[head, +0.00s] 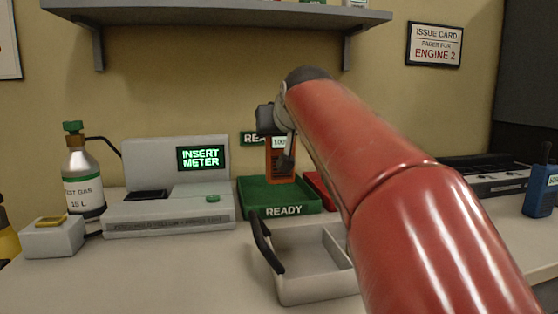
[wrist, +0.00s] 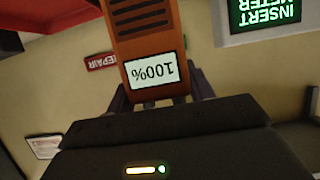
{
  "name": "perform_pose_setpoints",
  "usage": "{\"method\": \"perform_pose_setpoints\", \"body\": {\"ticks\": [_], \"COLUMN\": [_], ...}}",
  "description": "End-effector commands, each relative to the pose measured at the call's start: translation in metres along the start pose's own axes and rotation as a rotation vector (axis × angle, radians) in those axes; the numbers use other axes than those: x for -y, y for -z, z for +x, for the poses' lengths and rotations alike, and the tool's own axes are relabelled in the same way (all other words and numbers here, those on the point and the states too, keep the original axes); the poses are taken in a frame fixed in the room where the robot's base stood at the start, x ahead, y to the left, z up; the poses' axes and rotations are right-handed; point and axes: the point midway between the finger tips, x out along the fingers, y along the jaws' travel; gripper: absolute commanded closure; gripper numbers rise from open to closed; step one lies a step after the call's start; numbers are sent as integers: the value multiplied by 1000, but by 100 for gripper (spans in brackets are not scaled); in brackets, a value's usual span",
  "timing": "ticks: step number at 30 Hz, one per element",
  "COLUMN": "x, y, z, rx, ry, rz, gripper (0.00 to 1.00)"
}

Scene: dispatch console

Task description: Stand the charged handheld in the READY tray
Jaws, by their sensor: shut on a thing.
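The orange handheld (head: 280,170) is upright in the head view, over the back part of the green READY tray (head: 284,211). Its lower end overlaps the tray's inside; I cannot tell whether it touches the floor. In the wrist view the handheld (wrist: 146,28) appears upside down, and its white screen reads 100%. My gripper (head: 287,150) is shut on the handheld near the screen; it also shows in the wrist view (wrist: 160,98). My red arm comes in from the right and hides part of the tray's surroundings.
A red tray (head: 319,187) stands right of the green one, mostly behind my arm. A grey divided tray with a black handle (head: 266,243) stands in front. Left is a console reading INSERT METER (head: 200,158). A blue handheld (head: 540,190) stands far right. A shelf (head: 215,14) hangs above.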

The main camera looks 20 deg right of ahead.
Motion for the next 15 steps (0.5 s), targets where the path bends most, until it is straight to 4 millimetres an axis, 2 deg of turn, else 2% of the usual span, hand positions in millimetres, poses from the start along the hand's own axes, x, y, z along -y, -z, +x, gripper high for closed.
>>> {"method": "perform_pose_setpoints", "body": {"ticks": [3,8,12,15], "x": [0,0,0,0], "y": [-16,-28,-47,-55], "z": [6,11,19,22], "rx": [-1,-2,-1,-1], "ry": [0,0,0,0], "rz": [0,0,0,0], "gripper": [83,83,83,83]}}
